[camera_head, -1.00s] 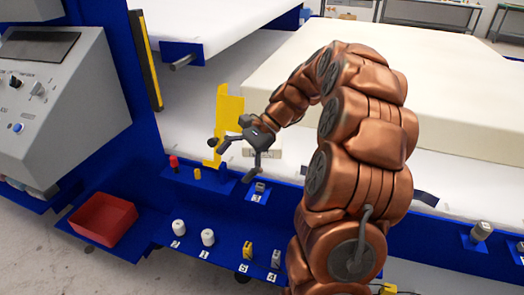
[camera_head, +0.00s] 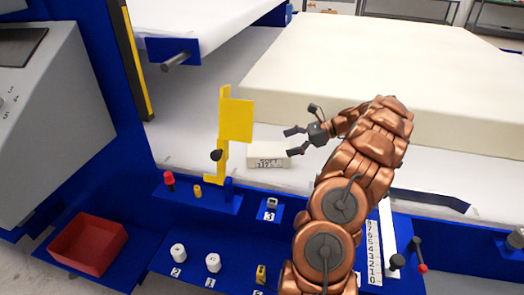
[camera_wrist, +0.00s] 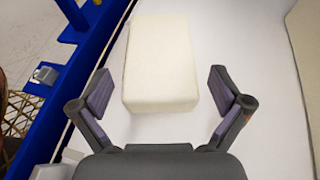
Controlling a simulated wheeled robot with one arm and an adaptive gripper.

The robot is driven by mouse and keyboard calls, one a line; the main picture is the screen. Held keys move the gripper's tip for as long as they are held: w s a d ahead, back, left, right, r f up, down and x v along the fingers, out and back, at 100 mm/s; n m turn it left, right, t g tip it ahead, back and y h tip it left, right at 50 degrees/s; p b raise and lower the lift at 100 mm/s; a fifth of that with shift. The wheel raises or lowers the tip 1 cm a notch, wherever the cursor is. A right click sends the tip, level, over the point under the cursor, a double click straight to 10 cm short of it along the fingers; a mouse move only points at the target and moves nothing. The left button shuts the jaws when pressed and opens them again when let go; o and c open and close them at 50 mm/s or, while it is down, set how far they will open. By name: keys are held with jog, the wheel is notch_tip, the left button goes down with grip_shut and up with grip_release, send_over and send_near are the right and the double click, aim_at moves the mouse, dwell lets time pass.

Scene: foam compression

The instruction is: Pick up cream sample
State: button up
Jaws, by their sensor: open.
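The cream sample (camera_head: 268,160) is a small cream block with dark printing on its front side. It lies on the white surface, right of the yellow bracket, in the head view. In the wrist view the cream sample (camera_wrist: 160,62) lies ahead of and between the fingers, its near end close to the fingertip line. My gripper (camera_head: 291,142) is open and empty, just above and to the right of the sample. In the wrist view my gripper (camera_wrist: 160,88) has its two fingers spread wider than the block. I see no contact with the sample.
A yellow bracket (camera_head: 236,120) stands upright left of the sample. A large cream foam slab (camera_head: 340,75) lies behind. A blue ledge with knobs runs in front, and a red bin (camera_head: 88,245) sits at lower left. White surface (camera_head: 190,135) is clear around the sample.

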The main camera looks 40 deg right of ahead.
aim_at(271, 149)
jog(key=shift+x, duration=3.45)
jog(key=c, duration=0.5)
